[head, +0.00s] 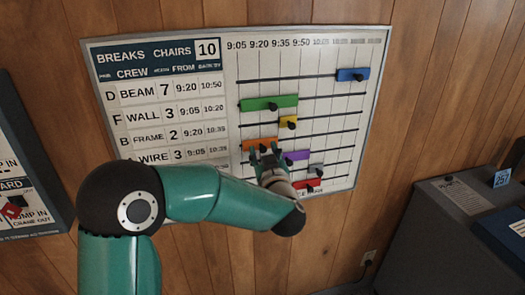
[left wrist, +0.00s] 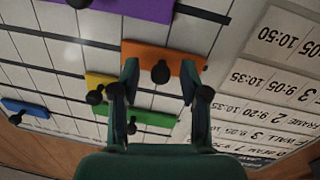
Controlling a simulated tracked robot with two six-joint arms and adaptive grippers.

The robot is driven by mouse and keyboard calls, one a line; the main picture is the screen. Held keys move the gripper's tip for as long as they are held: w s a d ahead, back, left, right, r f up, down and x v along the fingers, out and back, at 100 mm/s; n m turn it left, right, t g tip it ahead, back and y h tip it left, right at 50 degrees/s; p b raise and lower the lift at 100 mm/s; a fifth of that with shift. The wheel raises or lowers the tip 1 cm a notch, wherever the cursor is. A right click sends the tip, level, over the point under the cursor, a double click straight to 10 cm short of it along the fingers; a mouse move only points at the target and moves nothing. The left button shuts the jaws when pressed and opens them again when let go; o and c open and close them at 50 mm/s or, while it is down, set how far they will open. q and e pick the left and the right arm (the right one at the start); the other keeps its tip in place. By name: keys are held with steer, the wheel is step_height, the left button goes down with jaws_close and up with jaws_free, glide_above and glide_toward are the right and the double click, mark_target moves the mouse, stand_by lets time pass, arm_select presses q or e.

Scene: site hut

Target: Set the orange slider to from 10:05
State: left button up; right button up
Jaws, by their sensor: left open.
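The orange slider (head: 250,144) is on the wall chart (head: 222,185), at the left end of its track under the 9:05 and 9:20 columns. The 10:05 heading (head: 321,42) is further right in the top row. In the left wrist view the orange slider (left wrist: 140,50) carries a dark round knob (left wrist: 160,72). My left gripper (head: 268,158) is in front of the slider's lower edge. In the left wrist view my left gripper (left wrist: 160,82) is open, with one finger on each side of the knob. Whether the fingers touch the slider I cannot tell.
Nearby are the green slider (head: 262,104), yellow slider (head: 287,121), purple slider (head: 297,155), grey slider (head: 316,169) and red slider (head: 304,185). The blue slider (head: 346,75) is at upper right. A grey cabinet (head: 450,230) stands at right.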

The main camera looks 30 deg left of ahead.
arm_select(q)
steer(key=shift+c, duration=0.3)
jaws_close()
